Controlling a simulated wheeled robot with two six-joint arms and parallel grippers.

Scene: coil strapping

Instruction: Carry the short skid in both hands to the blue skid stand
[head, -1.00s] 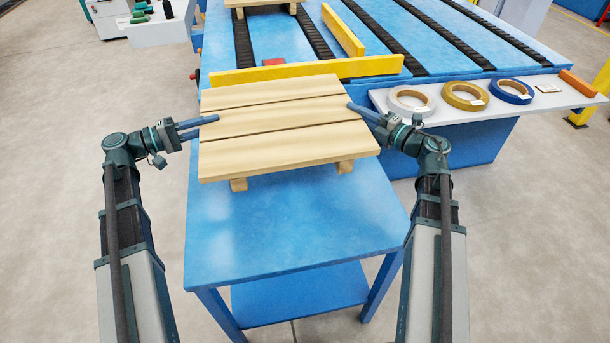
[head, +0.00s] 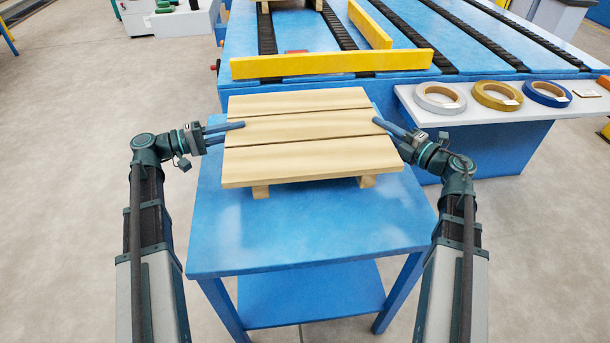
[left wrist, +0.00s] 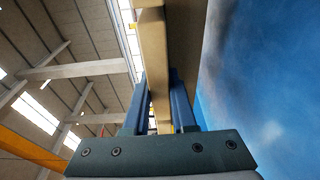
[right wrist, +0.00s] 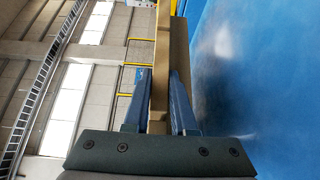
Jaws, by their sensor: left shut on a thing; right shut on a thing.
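The short skid (head: 310,136) is a light wooden deck of a few boards on runners. It is over the far part of the blue skid stand (head: 310,229) in the head view; whether it touches the top I cannot tell. My left gripper (head: 236,127) is shut on the skid's left side. My right gripper (head: 383,124) is shut on its right side. In the left wrist view a wooden piece of the skid (left wrist: 156,65) lies between the fingers. The right wrist view also shows wood (right wrist: 161,75) between the fingers. The stand's near top is bare.
Behind the stand is a blue conveyor table with black chain tracks and a yellow bar (head: 330,63) along its near edge. A white shelf (head: 430,112) at right holds a grey tape roll (head: 440,97), a yellow one (head: 497,95) and a blue one (head: 547,93).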

